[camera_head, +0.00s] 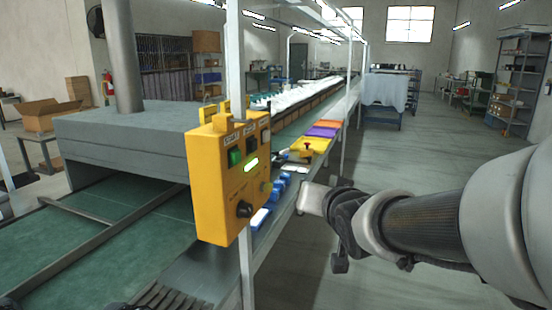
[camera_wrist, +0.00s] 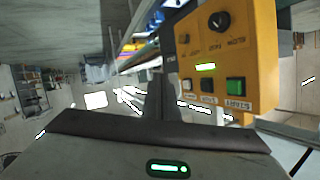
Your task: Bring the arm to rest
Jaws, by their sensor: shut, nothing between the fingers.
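My arm reaches in from the right in the head view, with the hand (camera_head: 313,198) held in the air just right of the yellow control box (camera_head: 212,185). A gap shows between them in that view. In the wrist view my gripper (camera_wrist: 160,84) is shut and empty, its fingers together. The control box (camera_wrist: 255,45) appears upside down there, right of the fingers. I cannot tell whether the fingers touch it. The box carries a dark knob, a green button, other buttons and a lit green display.
The box hangs on a white post (camera_head: 247,270) beside the conveyor (camera_head: 110,265). A grey machine housing (camera_head: 125,140) covers part of the line at left. Colored trays (camera_head: 322,131) and blue items lie along the belt side. The floor aisle (camera_head: 420,165) at right is largely clear.

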